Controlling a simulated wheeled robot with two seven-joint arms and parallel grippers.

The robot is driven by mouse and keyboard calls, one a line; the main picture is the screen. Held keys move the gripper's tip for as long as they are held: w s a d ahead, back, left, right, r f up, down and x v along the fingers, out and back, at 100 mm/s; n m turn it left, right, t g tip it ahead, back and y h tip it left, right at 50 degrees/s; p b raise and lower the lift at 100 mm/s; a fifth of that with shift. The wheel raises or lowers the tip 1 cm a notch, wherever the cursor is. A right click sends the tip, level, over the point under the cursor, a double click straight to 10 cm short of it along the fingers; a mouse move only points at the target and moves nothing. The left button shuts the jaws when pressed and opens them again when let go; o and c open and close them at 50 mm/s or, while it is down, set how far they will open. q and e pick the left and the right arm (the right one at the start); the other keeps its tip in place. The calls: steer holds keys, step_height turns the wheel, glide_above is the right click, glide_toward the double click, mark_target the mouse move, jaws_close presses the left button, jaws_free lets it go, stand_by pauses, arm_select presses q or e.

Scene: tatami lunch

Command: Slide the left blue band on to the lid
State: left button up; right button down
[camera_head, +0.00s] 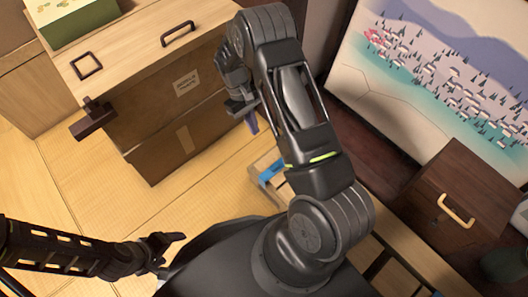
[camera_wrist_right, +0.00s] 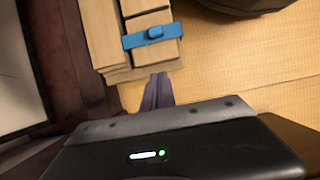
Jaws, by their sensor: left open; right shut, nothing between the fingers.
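A blue band (camera_head: 271,174) lies across the end of a pale wooden piece (camera_head: 262,160), beside my right arm. In the right wrist view the same blue band (camera_wrist_right: 150,37) crosses pale wooden boards, with a small raised blue block at its middle. My right gripper (camera_head: 252,124) is shut and empty, above and apart from the band; its fingertips (camera_wrist_right: 158,90) show below the boards in the wrist view. My left gripper (camera_head: 175,251) is open and empty at the lower left. My right arm hides much of the wooden piece. I cannot tell which part is the lid.
A wooden chest (camera_head: 160,95) with dark handles stands at the upper left, with a green box (camera_head: 75,20) on top. A painted panel (camera_head: 440,80) and a dark cabinet (camera_head: 465,195) stand at the right. Tatami floor (camera_head: 100,190) is clear at the left.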

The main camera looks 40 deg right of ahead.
mark_target(277, 168)
steer(key=shift+s+f, duration=0.1)
steer(key=shift+f, duration=0.05)
steer(key=b+x, duration=0.3)
steer(key=x, duration=0.6)
steer(key=shift+f+b, duration=0.2)
steer(key=shift+b, duration=0.1)
steer(key=s, duration=0.3)
steer(key=shift+s+d+f+b, duration=0.1)
steer(key=shift+f+b, duration=0.1)
steer(key=shift+b, duration=0.15)
steer(key=shift+s, duration=0.5)
steer(key=shift+r, duration=0.1)
